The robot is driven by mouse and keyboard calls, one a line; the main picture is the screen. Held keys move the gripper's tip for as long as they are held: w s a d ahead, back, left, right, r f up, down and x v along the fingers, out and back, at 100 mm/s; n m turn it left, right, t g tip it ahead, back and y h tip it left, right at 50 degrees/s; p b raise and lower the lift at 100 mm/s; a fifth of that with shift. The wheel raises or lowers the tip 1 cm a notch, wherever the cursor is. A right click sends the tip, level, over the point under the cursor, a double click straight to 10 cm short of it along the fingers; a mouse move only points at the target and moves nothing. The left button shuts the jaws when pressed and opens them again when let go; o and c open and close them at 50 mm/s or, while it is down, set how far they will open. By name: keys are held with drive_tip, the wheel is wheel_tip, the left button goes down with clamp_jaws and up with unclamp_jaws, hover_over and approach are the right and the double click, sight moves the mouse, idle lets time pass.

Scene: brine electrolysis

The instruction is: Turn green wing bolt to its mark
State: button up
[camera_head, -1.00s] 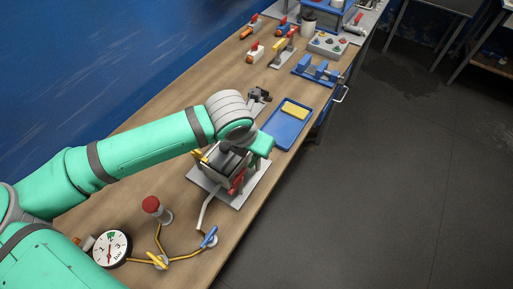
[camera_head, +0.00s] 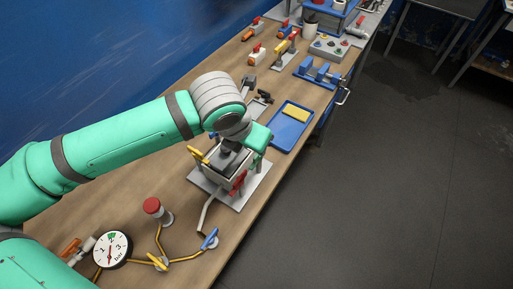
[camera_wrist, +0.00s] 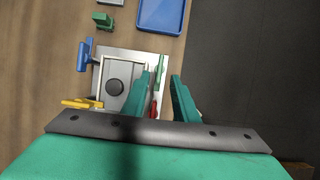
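The green wing bolt (camera_wrist: 160,75) stands on the right side of a square grey cell box (camera_wrist: 103,77) with a dark round knob on top, seen from above in the wrist view. My gripper (camera_wrist: 161,76) is open, with its teal fingertips on either side of the green bolt in the picture. Whether they touch it or are level with it I cannot tell. The mark for the green bolt is not discernible. A blue wing bolt (camera_wrist: 84,55), a yellow one (camera_wrist: 82,103) and a red one (camera_wrist: 153,109) sit at the other corners. In the head view my wrist partly covers the box (camera_head: 229,164).
A blue tray (camera_head: 277,134) with a yellow sponge (camera_head: 296,114) lies beyond the box. A pressure gauge (camera_head: 112,249), a red-capped post (camera_head: 153,206) and yellow pipes stand nearer. Several tools and a grey button box (camera_head: 328,47) fill the far bench. The floor lies to the right.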

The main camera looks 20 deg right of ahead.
drive_tip(key=shift+v, duration=2.2)
